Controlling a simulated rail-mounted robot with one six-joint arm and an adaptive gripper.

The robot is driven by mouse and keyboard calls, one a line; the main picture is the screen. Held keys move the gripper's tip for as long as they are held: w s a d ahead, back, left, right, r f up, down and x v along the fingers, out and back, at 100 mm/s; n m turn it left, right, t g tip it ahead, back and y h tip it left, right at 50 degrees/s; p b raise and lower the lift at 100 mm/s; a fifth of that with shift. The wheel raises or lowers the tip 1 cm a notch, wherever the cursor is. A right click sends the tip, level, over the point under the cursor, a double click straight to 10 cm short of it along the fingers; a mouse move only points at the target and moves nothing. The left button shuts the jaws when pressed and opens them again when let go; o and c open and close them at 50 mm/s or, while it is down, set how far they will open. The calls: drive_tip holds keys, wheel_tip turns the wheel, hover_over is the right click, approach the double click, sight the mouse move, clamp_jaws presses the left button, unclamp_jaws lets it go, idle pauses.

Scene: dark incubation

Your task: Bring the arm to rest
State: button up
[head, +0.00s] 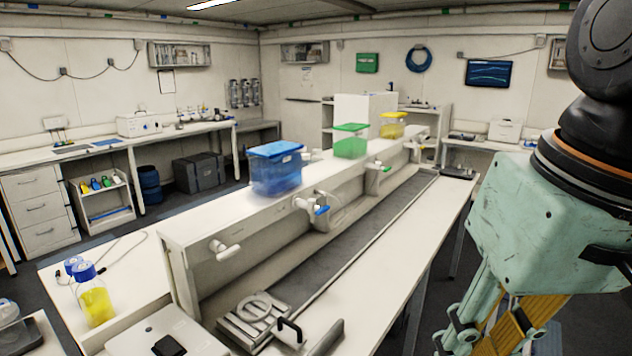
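My arm (606,75) comes down along the right edge of the head view, with black joints and an orange ring. Below it is the pale green, scuffed housing of my gripper (500,328). Its linkages and orange-yellow inner parts show at the bottom right. The fingertips are cut off by the lower frame edge, so I cannot tell how far apart they are or whether anything is between them. The gripper appears to the right of the long white bench (395,288), in front of it from this view.
A blue-lidded box (275,168), a green-lidded box (350,140) and a yellow-lidded box (393,125) stand on the raised shelf (215,210). A bottle of yellow liquid (96,303) stands front left. A metal device (252,318) sits at the bench's near end.

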drive_tip(key=shift+t+h, duration=0.5)
drive_tip(key=shift+t, duration=0.3)
drive_tip(key=s+d, duration=0.3)
drive_tip(key=shift+d+f, duration=0.15)
drive_tip(key=shift+f, duration=0.15)
idle(1.2)
